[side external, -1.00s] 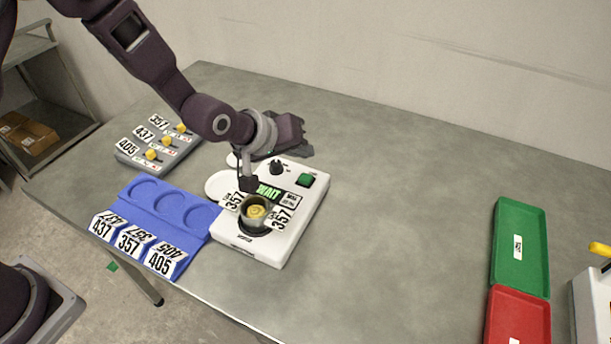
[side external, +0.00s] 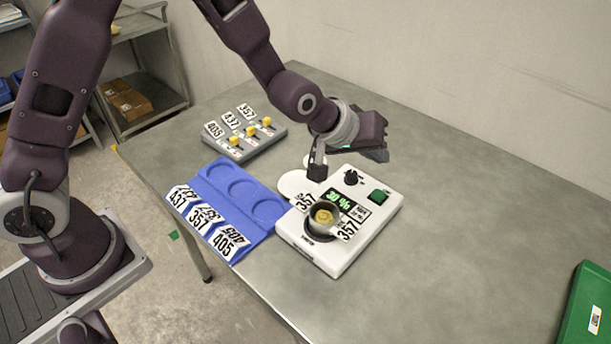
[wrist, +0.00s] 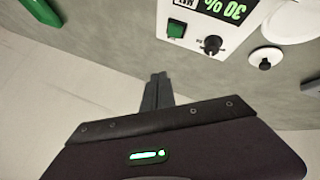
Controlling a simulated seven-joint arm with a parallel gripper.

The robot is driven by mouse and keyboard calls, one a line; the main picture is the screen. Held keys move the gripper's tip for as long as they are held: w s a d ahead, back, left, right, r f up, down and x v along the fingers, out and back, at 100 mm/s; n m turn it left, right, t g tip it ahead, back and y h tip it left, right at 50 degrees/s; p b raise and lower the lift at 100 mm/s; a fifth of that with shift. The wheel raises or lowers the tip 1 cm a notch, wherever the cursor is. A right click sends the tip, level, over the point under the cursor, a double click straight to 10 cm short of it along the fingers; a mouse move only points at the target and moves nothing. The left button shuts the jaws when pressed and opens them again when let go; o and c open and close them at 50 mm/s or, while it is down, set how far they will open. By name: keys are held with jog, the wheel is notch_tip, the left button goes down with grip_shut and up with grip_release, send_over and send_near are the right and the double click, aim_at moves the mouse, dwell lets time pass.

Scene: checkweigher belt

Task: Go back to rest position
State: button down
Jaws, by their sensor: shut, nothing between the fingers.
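My gripper (side external: 376,152) is shut and empty, held above the table behind the white weighing device (side external: 316,253). Its closed fingers (wrist: 157,92) also show in the wrist view, apart from the device. The device has a green button (side external: 378,196), a black knob (side external: 351,178) and a lit display (side external: 340,203) that seems to read 30 %. A metal cup (side external: 322,218) with yellow contents and tags marked 357 stands on the device.
A blue tray (side external: 215,194) with three round recesses and number tags lies left of the device. A grey block (side external: 244,150) with yellow-topped switches is behind it. A green tray (side external: 590,300) is at the right edge. The table's right half is mostly clear.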

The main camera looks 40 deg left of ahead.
jog(key=s+a+r+m+g+y, duration=0.1)
jog(key=s+a+r+m, duration=0.2)
jog(key=s+a+r, duration=0.85)
jog(key=s+a+r+m+g+y, duration=0.1)
jog(key=s+a, duration=0.1)
jog(key=s, duration=0.8)
jog(key=s+a+r+m+g, duration=0.1)
jog(key=s+a+r, duration=0.1)
jog(key=s, duration=0.9)
jog(key=shift+a+r+y, duration=0.15)
jog(key=shift+a+y, duration=0.25)
jog(key=shift+a, duration=0.1)
